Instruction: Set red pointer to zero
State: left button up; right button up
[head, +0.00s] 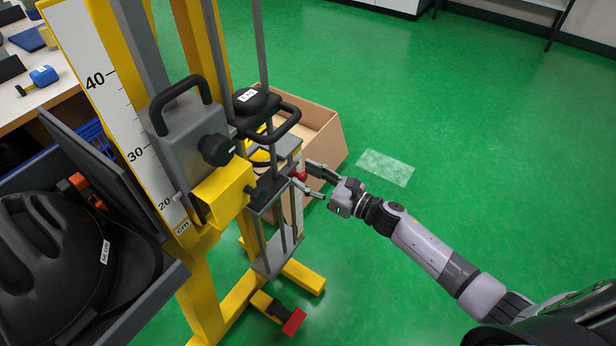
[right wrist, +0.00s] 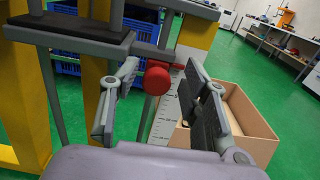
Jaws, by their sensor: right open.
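A red round knob (head: 299,176), which may be the red pointer, sits on the grey slide of the yellow drop tower (head: 205,290). In the right wrist view the red knob (right wrist: 156,79) shows between my fingers, with a white ruled scale (right wrist: 166,122) behind it. My right gripper (head: 310,180) is open around or just short of the knob; contact cannot be told. It also shows in the right wrist view (right wrist: 160,90). The pointer's reading is too small to tell. My left gripper is out of view.
A tall cm scale (head: 112,95) stands on the tower beside a grey carriage (head: 187,135) with a black knob. A cardboard box (head: 327,138) stands behind the slide. A red-tipped foot part (head: 293,321) is low down. Green floor is clear to the right.

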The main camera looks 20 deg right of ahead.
jog(key=shift+s+a+f, duration=0.1)
jog(key=shift+s+d+f, duration=0.1)
jog(key=shift+s+d, duration=0.2)
jog(key=shift+s, duration=0.05)
jog(key=v, duration=0.7)
jog(key=shift+d, duration=0.1)
